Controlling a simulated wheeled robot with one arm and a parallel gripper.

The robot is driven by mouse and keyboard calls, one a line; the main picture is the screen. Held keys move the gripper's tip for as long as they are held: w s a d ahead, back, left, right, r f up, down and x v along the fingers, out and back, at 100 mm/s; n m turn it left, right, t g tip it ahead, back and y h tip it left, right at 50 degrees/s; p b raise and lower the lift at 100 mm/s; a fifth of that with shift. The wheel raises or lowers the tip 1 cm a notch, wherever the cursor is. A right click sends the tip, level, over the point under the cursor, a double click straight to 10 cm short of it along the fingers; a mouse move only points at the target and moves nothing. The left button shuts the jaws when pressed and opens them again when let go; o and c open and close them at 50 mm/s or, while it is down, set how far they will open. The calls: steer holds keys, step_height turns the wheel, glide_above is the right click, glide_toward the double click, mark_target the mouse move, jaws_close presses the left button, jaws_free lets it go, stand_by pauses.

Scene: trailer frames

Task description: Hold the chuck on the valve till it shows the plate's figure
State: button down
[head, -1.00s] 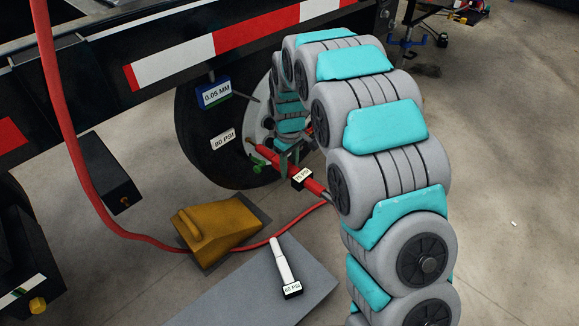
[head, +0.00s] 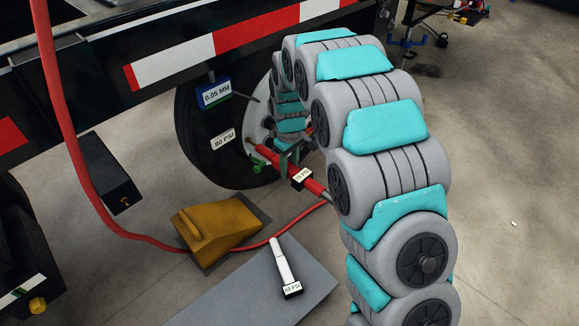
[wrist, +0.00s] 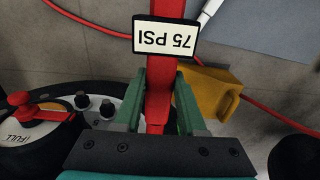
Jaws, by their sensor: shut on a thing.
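The red inflator chuck (head: 268,153) has a small display (head: 301,178) that reads 75 PSI; the wrist view shows the display (wrist: 165,38) upside down with the same figure. My gripper (head: 289,157) has its green fingers closed around the chuck's red body, as the wrist view shows too (wrist: 159,95). The chuck's brass tip (head: 249,141) points at the wheel by its rim. The valve is not clear, and I cannot tell whether the tip sits on it. The plate (head: 223,139) on the black tyre (head: 205,160) reads 80 PSI.
A blue gauge (head: 214,94) on the tyre reads 0.05 MM. A yellow chock (head: 212,229) and a grey mat (head: 220,300) with a white pencil gauge (head: 283,262) lie below. The red hose (head: 75,150) loops across the floor.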

mark_target(308, 178)
steer(key=shift+r, duration=0.1)
steer(key=shift+s+d+b, duration=0.4)
steer(key=shift+s+d, duration=2.05)
